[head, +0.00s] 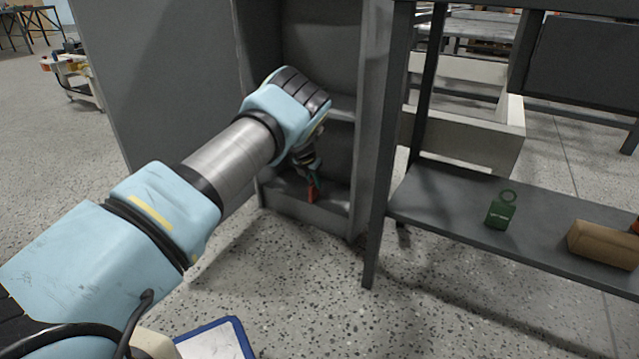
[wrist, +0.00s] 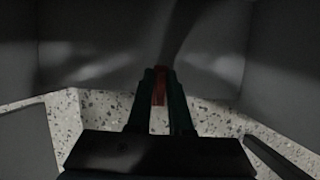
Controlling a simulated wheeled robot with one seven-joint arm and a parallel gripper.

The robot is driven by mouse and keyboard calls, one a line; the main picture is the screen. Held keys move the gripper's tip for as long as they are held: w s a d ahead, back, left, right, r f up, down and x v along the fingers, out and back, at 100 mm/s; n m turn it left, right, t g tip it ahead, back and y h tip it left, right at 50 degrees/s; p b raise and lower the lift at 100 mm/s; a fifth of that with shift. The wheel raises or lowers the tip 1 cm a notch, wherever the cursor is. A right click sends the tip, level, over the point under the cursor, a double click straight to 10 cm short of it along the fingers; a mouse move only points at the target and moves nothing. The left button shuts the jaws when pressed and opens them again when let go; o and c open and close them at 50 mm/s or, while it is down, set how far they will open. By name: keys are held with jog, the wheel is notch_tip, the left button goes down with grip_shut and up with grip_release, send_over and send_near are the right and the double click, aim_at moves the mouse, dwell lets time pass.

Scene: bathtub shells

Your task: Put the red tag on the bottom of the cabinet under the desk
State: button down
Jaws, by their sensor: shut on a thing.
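The red tag (head: 312,193) is at the bottom of the open grey cabinet (head: 333,224) in the head view. My gripper (head: 314,183) reaches into the cabinet and is shut on the tag, just above or at the bottom panel. I cannot tell whether the tag touches the panel. In the wrist view the red tag (wrist: 159,86) shows as a narrow strip between the fingertips of my gripper (wrist: 161,76). The fingers and dark shadow hide most of it.
The cabinet's side walls and a middle shelf (head: 342,107) stand close around my arm.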

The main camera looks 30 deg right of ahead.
jog(key=d+b, duration=0.1)
jog(key=w+d, duration=0.1)
jog(key=d+b, duration=0.1)
jog(key=shift+w+f+b, duration=0.3)
jog(key=shift+w, duration=0.05)
jog(key=shift+f+b, duration=0.1)
jog(key=shift+b, duration=0.25)
jog(key=c, duration=0.8)
grip_release()
jog(key=shift+s+a+r+p, duration=0.1)
jog(key=shift+a+r+p, duration=0.05)
jog(key=shift+r+p, duration=0.5)
jog(key=shift+s+a+p, duration=0.9)
jog(key=shift+s+a, duration=0.1)
jog(key=shift+a, duration=0.8)
jog(key=shift+s+a+p, duration=0.9)
jog(key=shift+s+a, duration=0.1)
jog(key=shift+a, duration=0.75)
jog(key=shift+s+a+p, duration=0.9)
jog(key=shift+s+a, duration=0.1)
jog(key=shift+a, duration=0.8)
